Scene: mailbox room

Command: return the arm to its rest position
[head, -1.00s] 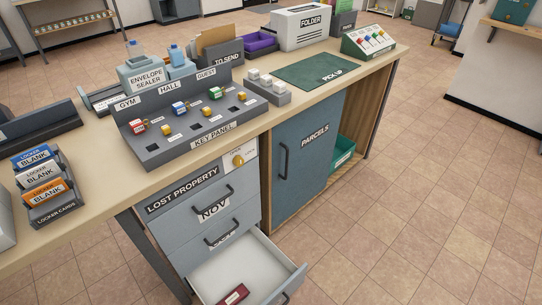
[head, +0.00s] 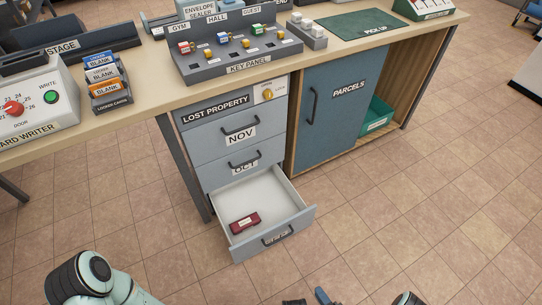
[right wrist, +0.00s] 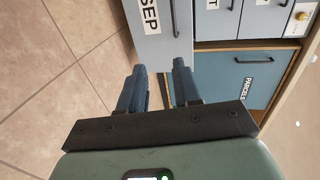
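My right gripper (head: 309,299) shows at the bottom edge of the head view, in front of the open bottom drawer (head: 300,215) and apart from it. In the right wrist view my right gripper (right wrist: 160,88) has its two blue fingers spread with nothing between them. The drawer's front, labelled SEP (right wrist: 150,20), lies just beyond the fingers there. A dark red case (head: 244,222) lies inside the drawer. A pale, dark-jointed link of my left arm shows at the bottom left of the head view; the left gripper is out of view.
The counter (head: 150,92) carries the key panel (head: 240,62), a card rack (head: 108,85) and a card writer (head: 35,105). The blue PARCELS door (head: 330,110) beside the drawers is shut. The open drawer juts out over clear tiled floor (head: 400,210).

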